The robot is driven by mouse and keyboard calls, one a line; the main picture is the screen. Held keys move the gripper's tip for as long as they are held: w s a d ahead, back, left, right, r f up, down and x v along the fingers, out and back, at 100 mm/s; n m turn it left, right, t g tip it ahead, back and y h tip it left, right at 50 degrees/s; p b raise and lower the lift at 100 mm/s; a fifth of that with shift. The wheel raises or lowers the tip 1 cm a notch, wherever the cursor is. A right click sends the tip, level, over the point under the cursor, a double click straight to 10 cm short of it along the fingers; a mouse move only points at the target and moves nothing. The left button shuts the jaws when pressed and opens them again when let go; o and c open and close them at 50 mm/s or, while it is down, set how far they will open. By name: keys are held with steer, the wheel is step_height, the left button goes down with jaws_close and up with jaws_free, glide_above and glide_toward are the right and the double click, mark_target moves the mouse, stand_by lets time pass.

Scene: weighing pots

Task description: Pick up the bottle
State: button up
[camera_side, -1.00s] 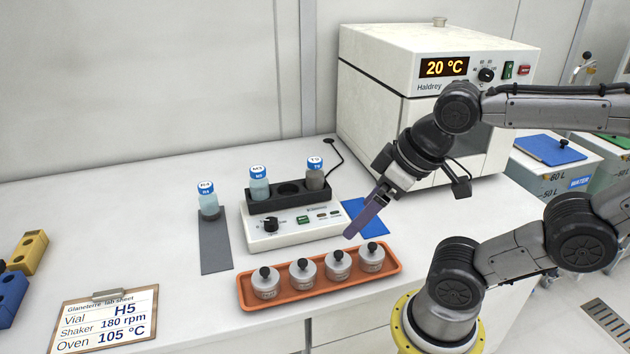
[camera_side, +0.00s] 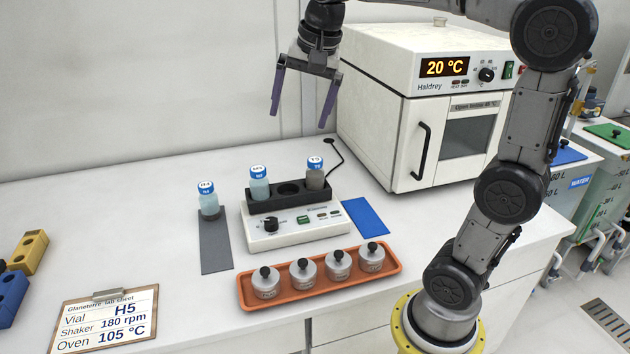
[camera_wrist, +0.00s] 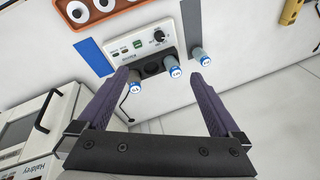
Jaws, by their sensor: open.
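Three bottles with blue-and-white caps are in view. One bottle (camera_side: 208,201) stands on the grey mat (camera_side: 215,246) at the left. A second bottle (camera_side: 259,184) and a darker third bottle (camera_side: 315,175) stand in the black rack of the shaker (camera_side: 297,226), with an empty hole between them. Which bottle the task means cannot be told. My gripper (camera_side: 300,120) is open and empty, pointing down, high above the rack. In the wrist view its fingers (camera_wrist: 158,95) are spread wide, and the bottle caps (camera_wrist: 172,72) lie beyond them.
An orange tray (camera_side: 388,283) with several lidded pots lies in front of the shaker. A blue mat (camera_side: 366,217) lies to its right. The oven (camera_side: 400,130), reading 20 °C, stands behind right. A clipboard (camera_side: 75,325) reading H5 lies front left. A cable (camera_side: 337,160) runs behind the shaker.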

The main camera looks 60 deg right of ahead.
steer(key=w+d+f+m+g, duration=0.2)
steer(key=w+d+f+m, duration=0.2)
steer(key=w+d, duration=0.5)
steer(key=m+g+y, duration=0.1)
steer(key=m+g, duration=0.1)
steer(key=m, duration=0.1)
glide_above(313, 160)
step_height(313, 160, down, 12)
steer(key=shift+d+r, duration=0.15)
steer(key=shift+r, duration=0.1)
step_height(313, 160, down, 8)
steer(key=shift+r, duration=0.25)
steer(key=shift+s+d+f, duration=0.1)
steer(key=shift+s+f, duration=0.05)
steer(key=shift+f, duration=1.3)
steer(key=shift+s+d+f, duration=0.1)
steer(key=shift+f, duration=1.35)
steer(key=shift+c, duration=0.3)
steer(key=shift+r, duration=0.1)
jaws_close()
